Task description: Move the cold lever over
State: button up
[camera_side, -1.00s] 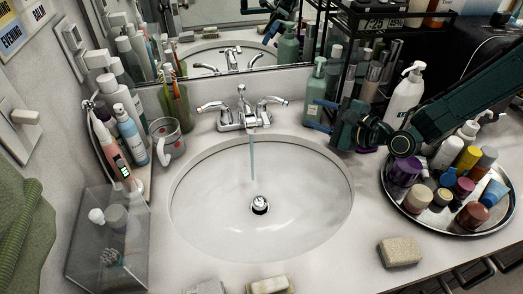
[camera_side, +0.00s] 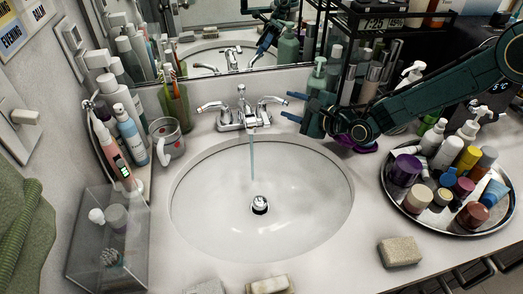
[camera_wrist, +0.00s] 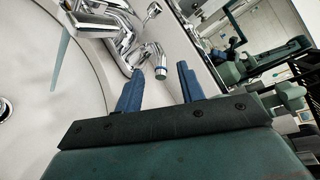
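The chrome faucet (camera_side: 240,122) stands behind the sink with a thin stream running from its spout. Its right-hand lever, the cold lever (camera_side: 270,101), points right; in the wrist view its tip has a blue ring (camera_wrist: 161,73). The left-hand lever (camera_side: 212,106) has a reddish mark. My gripper (camera_side: 288,106) is just right of the cold lever's tip, its two blue fingers pointing left. In the wrist view my gripper (camera_wrist: 160,75) is open, with the lever tip ahead, in line with the gap between the fingers. I cannot tell whether they touch.
The sink basin (camera_side: 205,205) is open below the faucet. A green pump bottle (camera_side: 318,75) stands close behind my gripper. A round tray (camera_side: 411,211) of bottles and jars is at right. A cup (camera_side: 166,140) stands left of the faucet. Soap (camera_side: 399,251) lies on the front counter.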

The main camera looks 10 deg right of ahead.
jog(key=shift+x, duration=2.7)
grip_shut()
